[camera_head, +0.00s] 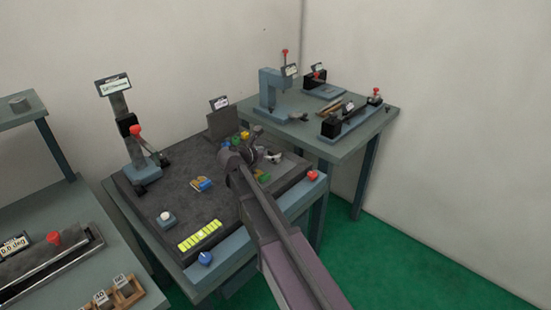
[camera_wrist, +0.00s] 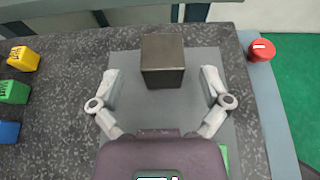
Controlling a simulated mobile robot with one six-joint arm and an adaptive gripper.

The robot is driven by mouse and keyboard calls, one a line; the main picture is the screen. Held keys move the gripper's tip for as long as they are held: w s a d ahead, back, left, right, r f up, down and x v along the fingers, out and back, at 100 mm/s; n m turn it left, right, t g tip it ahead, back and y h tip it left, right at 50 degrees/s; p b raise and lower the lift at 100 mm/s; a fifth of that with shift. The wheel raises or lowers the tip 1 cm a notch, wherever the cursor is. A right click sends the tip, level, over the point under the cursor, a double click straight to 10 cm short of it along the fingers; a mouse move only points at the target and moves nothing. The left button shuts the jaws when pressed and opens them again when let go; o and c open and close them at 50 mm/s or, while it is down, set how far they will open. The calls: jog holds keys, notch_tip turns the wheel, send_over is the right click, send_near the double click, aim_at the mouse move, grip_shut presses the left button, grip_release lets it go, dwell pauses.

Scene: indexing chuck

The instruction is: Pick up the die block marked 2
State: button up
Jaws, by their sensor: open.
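My gripper (camera_wrist: 160,82) is open and empty in the wrist view, its two fingers spread wide. A dark cube-shaped block (camera_wrist: 162,62) stands on a grey plate (camera_wrist: 205,60), between the finger lines and slightly beyond the tips. No number shows on its visible faces, so I cannot tell whether it is the die block marked 2. In the head view my gripper (camera_head: 268,155) is over the right rear of the dark worktable, and my arm hides part of that area. Small grey blocks (camera_head: 122,285) sit in a wooden rack at the lower left; their markings are not legible.
Yellow (camera_wrist: 22,58), green (camera_wrist: 14,92) and blue (camera_wrist: 8,131) blocks stand left of my gripper. A red button (camera_wrist: 261,48) is at the right edge. A lever post (camera_head: 128,130) stands at the table's rear left. Another table (camera_head: 345,140) with fixtures is behind.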

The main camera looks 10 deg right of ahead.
aim_at(278, 152)
dwell(0.3)
jog(key=shift+b+x, duration=1)
jog(key=shift+x, duration=1.6)
jog(key=shift+s, duration=0.15)
jog(key=shift+c, duration=0.2)
jog(key=c, duration=1.3)
